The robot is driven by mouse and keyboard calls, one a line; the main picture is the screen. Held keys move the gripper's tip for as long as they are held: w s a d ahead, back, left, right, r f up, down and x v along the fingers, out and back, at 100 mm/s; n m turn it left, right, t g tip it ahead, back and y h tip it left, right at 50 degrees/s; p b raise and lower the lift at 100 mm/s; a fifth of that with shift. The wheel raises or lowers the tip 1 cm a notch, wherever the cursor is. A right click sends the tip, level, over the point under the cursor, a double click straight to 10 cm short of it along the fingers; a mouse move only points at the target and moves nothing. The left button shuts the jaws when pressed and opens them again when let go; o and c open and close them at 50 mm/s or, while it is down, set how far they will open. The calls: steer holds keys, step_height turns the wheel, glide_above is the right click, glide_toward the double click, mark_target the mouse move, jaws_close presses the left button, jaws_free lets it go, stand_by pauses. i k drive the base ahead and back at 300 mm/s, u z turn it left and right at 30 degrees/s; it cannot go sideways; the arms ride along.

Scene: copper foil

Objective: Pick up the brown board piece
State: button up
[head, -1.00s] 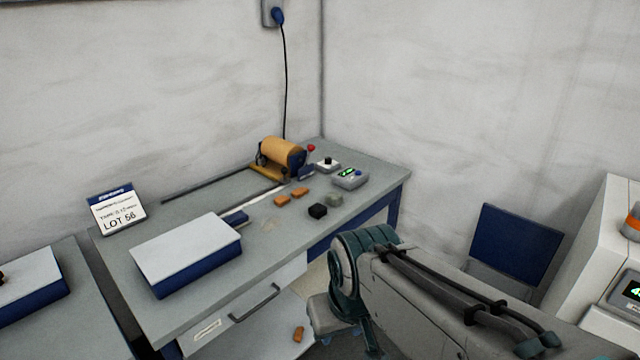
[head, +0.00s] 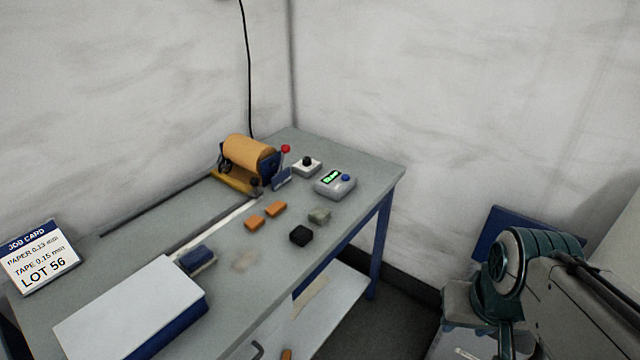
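No thing is plainly marked as the brown board piece. Two small orange-brown blocks, a nearer one (head: 254,223) and a farther one (head: 276,209), lie on the grey bench top. Another orange-brown piece (head: 287,354) is partly cut off at the bottom edge, below the bench top. A flat tan piece (head: 311,298) lies on the white shelf under the bench, partly hidden by the bench. I cannot tell which is the board piece. My arm shows at the lower right, apart from the bench; my gripper's fingers are not visible.
The bench (head: 225,300) holds a tan roll on a dispenser (head: 248,158), a display box (head: 335,184), a button box (head: 306,168), a black block (head: 301,235), a grey-green block (head: 319,216), a blue block (head: 197,258), a white-topped blue box (head: 130,312) and a job card (head: 40,258).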

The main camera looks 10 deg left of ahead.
mark_target(277, 207)
steer(key=u, duration=0.05)
steer(key=i, duration=0.75)
steer(key=u, duration=0.65)
steer(key=i, duration=0.4)
steer(key=u, duration=0.3)
